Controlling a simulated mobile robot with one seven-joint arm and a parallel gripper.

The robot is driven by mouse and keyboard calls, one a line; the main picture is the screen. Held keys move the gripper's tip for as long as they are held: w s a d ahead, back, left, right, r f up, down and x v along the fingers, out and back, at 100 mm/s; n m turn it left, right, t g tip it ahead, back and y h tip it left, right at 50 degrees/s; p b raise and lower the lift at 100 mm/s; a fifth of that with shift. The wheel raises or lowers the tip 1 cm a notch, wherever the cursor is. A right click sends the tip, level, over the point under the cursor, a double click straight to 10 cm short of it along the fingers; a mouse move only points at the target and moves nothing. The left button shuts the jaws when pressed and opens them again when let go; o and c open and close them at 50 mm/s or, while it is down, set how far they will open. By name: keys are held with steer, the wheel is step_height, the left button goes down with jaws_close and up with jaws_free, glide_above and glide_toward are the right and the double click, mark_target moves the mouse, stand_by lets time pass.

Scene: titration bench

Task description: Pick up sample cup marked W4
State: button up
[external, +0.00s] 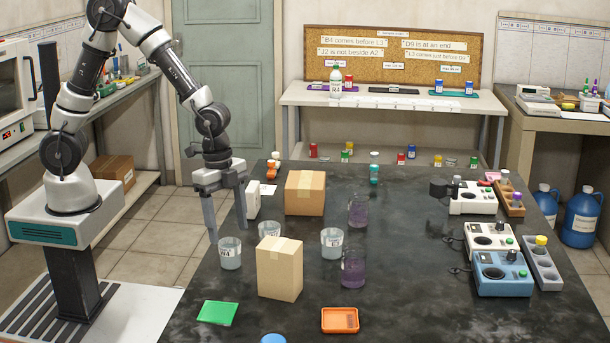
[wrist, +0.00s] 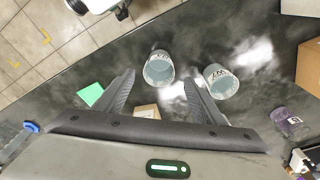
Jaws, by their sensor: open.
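Several clear cups with white labels stand on the dark bench. One cup (external: 230,254) is at the left edge, another (external: 270,230) just behind it to the right, and a third (external: 332,241) further right. The lettering is too small to read surely, so I cannot tell which is W4. My gripper (external: 227,234) is open and empty, pointing down above the left-edge cup. In the wrist view two cups show, one (wrist: 158,70) between and beyond my fingertips (wrist: 159,80), the other (wrist: 221,82) right of the right finger. The third is not seen there.
A tall cardboard box (external: 280,269) stands close to the cups, and another box (external: 305,193) is behind. Purple-liquid jars (external: 353,268) stand to the right. A green pad (external: 217,313) and orange tray (external: 340,320) lie in front. Instruments (external: 502,272) line the right side.

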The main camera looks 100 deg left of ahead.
mark_target(230, 245)
steer(key=f, duration=0.5)
steer(key=shift+w+d+f, duration=0.15)
steer(key=shift+d+f, duration=0.1)
steer(key=shift+f, duration=0.05)
steer(key=c, duration=1.2)
steer(key=shift+o, duration=0.2)
steer(key=shift+r, duration=0.1)
